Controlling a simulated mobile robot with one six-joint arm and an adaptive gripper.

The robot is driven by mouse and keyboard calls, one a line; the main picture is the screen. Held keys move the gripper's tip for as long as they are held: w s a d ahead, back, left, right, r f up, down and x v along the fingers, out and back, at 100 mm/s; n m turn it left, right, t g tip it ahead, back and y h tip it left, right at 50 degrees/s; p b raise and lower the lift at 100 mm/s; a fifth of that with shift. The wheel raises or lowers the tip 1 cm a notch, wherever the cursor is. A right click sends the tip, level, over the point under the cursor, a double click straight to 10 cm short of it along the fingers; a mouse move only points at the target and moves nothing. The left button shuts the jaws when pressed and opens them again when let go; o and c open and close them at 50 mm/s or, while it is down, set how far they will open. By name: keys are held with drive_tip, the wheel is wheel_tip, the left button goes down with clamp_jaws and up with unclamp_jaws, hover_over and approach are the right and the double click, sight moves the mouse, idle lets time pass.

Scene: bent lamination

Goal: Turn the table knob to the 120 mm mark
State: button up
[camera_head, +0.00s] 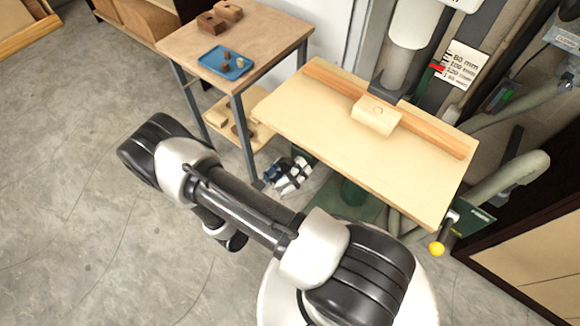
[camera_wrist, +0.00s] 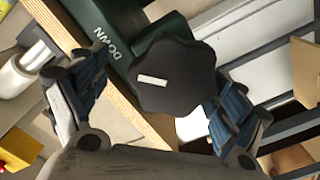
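The table knob (camera_wrist: 172,76) is black and lobed, with a white bar mark, on a green housing (camera_wrist: 125,40) lettered "DOWN". My gripper (camera_wrist: 156,72) is open, with one finger on each side of the knob. A gap shows at the left finger; the right finger overlaps the knob's edge in the picture, and contact cannot be told. In the head view my gripper (camera_head: 288,175) is below the left side of the tilted machine table (camera_head: 340,130); the knob is hidden there. The scale plate (camera_head: 463,65) reads 80 mm downward; a red pointer (camera_head: 437,68) is at its left, its exact mark unclear.
A wooden block (camera_head: 376,115) sits on the machine table against an orange-brown fence (camera_head: 335,82). A side bench (camera_head: 270,35) with a blue tray (camera_head: 226,62) stands to the left. Open floor lies left.

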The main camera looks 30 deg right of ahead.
drive_tip(key=v, duration=1.2)
drive_tip(key=s+a+f+n, duration=0.1)
drive_tip(key=a+n, duration=0.1)
drive_tip(key=n, duration=1)
drive_tip(key=a+n, duration=0.3)
drive_tip(key=n, duration=1)
drive_tip(key=x, duration=0.5)
drive_tip(key=b+x, duration=0.1)
drive_tip(key=x, duration=1)
drive_tip(key=shift+s+d+f+b, duration=0.15)
drive_tip(key=shift+d+f+b, duration=0.15)
drive_tip(key=shift+b, duration=0.1)
drive_tip(key=shift+c, duration=0.6)
